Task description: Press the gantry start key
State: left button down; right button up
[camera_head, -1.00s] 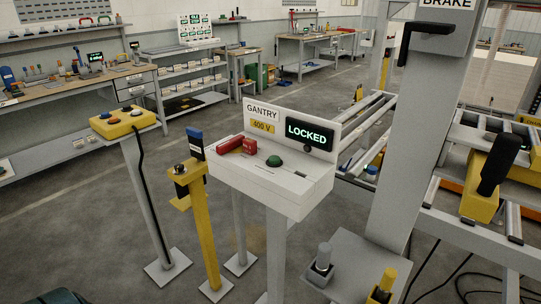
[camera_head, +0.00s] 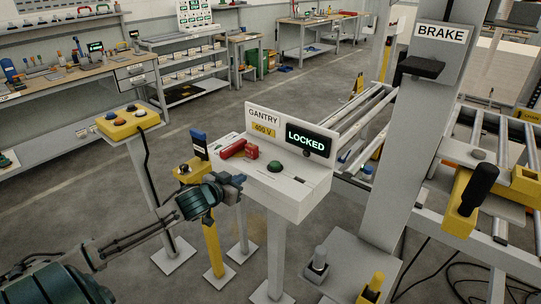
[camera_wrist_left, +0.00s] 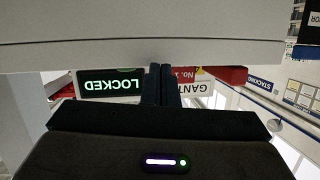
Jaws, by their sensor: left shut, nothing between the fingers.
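The white gantry console (camera_head: 290,200) stands on a pedestal near the middle of the head view. A green round button (camera_head: 275,166) sits on its top, apparently the start key. The display (camera_head: 308,139) behind it reads LOCKED in green, and it also shows upside down in the left wrist view (camera_wrist_left: 110,85). A red part (camera_head: 238,149) lies on the console's left side. My left gripper (camera_head: 240,180) is shut and empty, at the console's left front edge, lower left of the button. My right gripper is not in view.
A yellow post (camera_head: 212,245) with a blue-topped item (camera_head: 198,143) stands close left of the console. A yellow button box (camera_head: 128,122) stands farther left. A grey column with a BRAKE sign (camera_head: 441,33) and roller frames are at right.

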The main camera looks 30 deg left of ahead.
aim_at(271, 172)
pick_arm(q)
jog(key=d+r+m+t+h, duration=0.1)
jog(key=d+r+h, duration=0.1)
jog(key=d+r, duration=0.3)
notch_tip(271, 172, up, 4)
jog(key=shift+s+r+p, duration=0.1)
jog(key=shift+s+p, duration=0.2)
jog(key=shift+s, duration=0.1)
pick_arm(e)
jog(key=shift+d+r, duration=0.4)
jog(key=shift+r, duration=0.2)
